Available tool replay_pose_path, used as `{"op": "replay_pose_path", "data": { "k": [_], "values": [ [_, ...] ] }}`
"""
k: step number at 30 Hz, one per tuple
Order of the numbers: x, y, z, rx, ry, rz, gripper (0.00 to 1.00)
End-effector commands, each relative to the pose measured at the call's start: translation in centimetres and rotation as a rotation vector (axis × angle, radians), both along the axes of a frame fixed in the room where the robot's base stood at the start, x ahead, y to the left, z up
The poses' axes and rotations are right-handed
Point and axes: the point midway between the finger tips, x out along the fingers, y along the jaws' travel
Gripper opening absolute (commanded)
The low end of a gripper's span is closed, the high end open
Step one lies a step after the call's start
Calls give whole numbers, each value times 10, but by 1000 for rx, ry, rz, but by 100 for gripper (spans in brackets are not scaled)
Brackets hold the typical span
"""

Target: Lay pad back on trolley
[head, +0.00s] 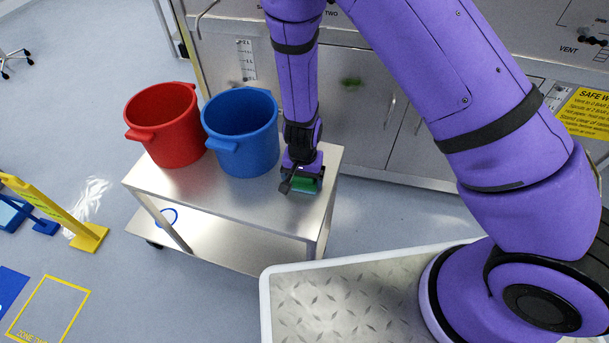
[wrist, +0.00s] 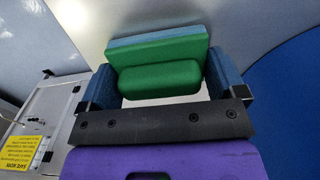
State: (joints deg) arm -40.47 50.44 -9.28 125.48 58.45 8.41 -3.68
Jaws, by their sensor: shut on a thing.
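The pad (wrist: 160,78) is a green block with a light blue layer along its far side. In the wrist view it sits between the two blue fingers of my gripper (wrist: 156,88), which are shut on it. In the head view my gripper (head: 303,183) is over the right end of the metal trolley (head: 240,198), and the green pad (head: 306,185) shows at its fingers, low over the trolley top. I cannot tell whether the pad touches the top.
A blue bucket (head: 243,145) stands on the trolley just left of my gripper, with a red bucket (head: 168,137) beside it. Grey cabinets (head: 365,110) stand behind the trolley. A yellow stand (head: 75,225) is on the floor at left. The trolley's front right top is clear.

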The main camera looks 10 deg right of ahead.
Motion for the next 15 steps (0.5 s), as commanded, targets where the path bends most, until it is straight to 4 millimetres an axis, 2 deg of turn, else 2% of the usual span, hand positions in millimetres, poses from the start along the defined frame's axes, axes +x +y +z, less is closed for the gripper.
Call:
{"op": "replay_pose_path", "data": {
  "k": [3, 4, 5, 15],
  "values": [
    [0, 0, -2, 0, 1, -1, 46],
    [0, 0, -2, 0, 0, 0, 94],
    [0, 0, -2, 0, 0, 0, 100],
    [0, 0, 3, 0, -2, 1, 100]
  ]
}}
